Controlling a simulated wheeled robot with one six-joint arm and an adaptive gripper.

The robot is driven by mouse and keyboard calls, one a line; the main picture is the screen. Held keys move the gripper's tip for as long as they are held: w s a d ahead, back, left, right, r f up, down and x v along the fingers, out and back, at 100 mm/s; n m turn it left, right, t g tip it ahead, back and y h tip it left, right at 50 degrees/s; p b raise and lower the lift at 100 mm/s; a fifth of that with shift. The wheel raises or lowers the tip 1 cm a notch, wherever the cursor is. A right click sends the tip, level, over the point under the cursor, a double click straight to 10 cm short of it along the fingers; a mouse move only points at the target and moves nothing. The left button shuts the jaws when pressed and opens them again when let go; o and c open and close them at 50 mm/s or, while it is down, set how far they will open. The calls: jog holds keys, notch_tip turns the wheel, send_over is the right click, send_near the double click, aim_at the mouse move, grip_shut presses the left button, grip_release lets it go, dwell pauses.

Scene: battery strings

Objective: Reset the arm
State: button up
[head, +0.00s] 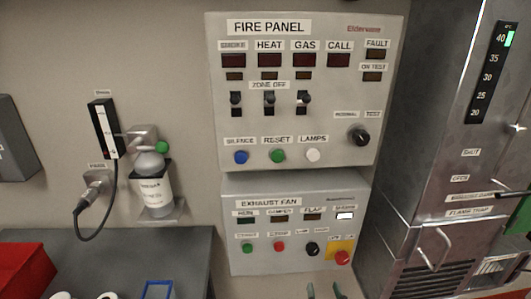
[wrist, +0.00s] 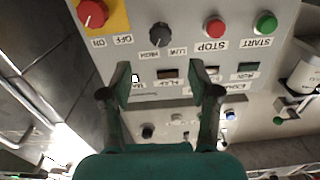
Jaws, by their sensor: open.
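My gripper (wrist: 168,85) is open and empty in the wrist view, its two green-tipped dark fingers apart in front of the exhaust fan panel (wrist: 185,60). That view shows the panel upside down. In the head view only the tips of my gripper (head: 325,291) show at the bottom edge, below the exhaust fan panel (head: 290,262). The panel carries a green button (head: 247,248), a red button (head: 280,247), a black knob (head: 312,249) and a red switch on a yellow plate (head: 342,257). I cannot tell whether a finger touches the panel.
The fire panel (head: 300,120) hangs above. A steel cabinet (head: 420,140) with a handle (head: 436,248) stands at the right. At the left are a wall-mounted bottle (head: 155,190), a cabled sensor (head: 103,128), a grey bench (head: 130,250) and a red box (head: 25,268).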

jog(key=s+f+g, duration=0.1)
jog(key=s+f, duration=0.2)
jog(key=s, duration=0.7)
jog(key=s+f+g, duration=0.1)
jog(key=s+f, duration=0.2)
jog(key=s, duration=0.8)
jog(key=s+r, duration=0.2)
jog(key=s, duration=0.8)
jog(key=s+r+g, duration=0.1)
jog(key=s+r, duration=0.2)
jog(key=s, duration=0.6)
jog(key=shift+s+r+n, duration=0.3)
jog(key=shift+s+n, duration=0.05)
jog(key=shift+n, duration=0.05)
